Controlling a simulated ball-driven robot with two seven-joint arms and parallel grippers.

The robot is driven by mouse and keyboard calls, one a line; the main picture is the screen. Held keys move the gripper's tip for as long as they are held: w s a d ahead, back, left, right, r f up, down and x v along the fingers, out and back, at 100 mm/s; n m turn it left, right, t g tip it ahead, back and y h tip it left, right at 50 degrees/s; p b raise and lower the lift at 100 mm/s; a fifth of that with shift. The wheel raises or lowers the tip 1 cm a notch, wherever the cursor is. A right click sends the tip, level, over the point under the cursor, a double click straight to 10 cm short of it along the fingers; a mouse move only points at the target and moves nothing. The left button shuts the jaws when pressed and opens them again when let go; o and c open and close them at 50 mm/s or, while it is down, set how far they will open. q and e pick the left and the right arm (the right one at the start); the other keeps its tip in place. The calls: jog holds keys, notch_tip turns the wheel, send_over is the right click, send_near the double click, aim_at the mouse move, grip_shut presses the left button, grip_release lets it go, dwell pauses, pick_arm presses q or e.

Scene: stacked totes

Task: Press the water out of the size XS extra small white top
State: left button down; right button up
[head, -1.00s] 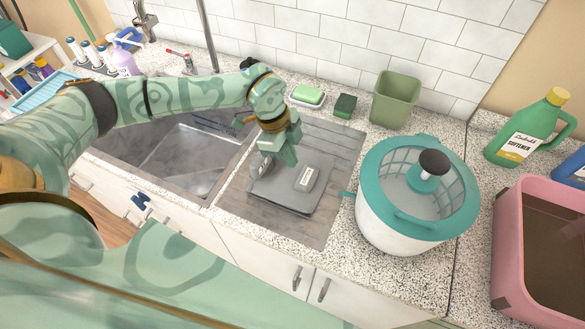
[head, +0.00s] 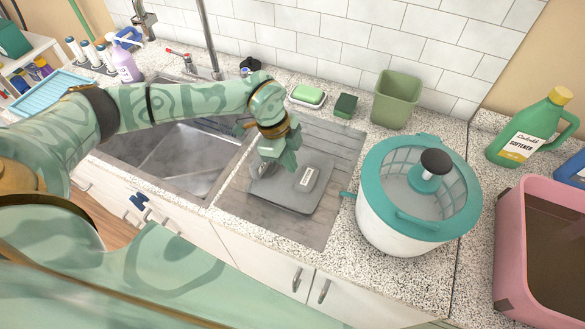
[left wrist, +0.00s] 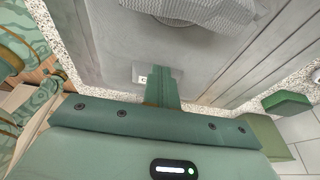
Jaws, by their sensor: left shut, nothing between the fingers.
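My left gripper (head: 279,160) is shut and empty, pointing down over a flat grey slab (head: 290,196) on the drainboard; whether it touches cannot be told. The slab has a small white panel (head: 306,179). In the left wrist view the shut fingers (left wrist: 162,84) are beside that panel, on the slab (left wrist: 110,82). A pale grey ribbed, cloth-like piece (left wrist: 205,12) lies at the top of that view, partly cut off. It may be the white top; no size label is readable. My right gripper is not in view.
The sink (head: 180,160) is left of the drainboard. A teal and white spinner tub (head: 400,225) stands right of it. A green soap bar (head: 308,95), sponge (head: 345,106) and green bin (head: 396,98) line the back. A softener bottle (head: 530,130) and pink tote (head: 508,240) are far right.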

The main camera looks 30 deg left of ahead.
pick_arm(q)
jog(key=shift+f, duration=0.4)
jog(key=shift+s+f, duration=0.25)
jog(key=shift+f, duration=0.05)
dwell(1.5)
jog(key=shift+r, duration=0.1)
jog(key=shift+w+r+p, duration=0.1)
jog(key=shift+r+p, duration=0.45)
jog(key=shift+p, duration=0.2)
notch_tip(320, 180, up, 7)
jog(key=p, duration=0.6)
jog(key=shift+w, duration=0.15)
jog(key=shift+r, duration=0.1)
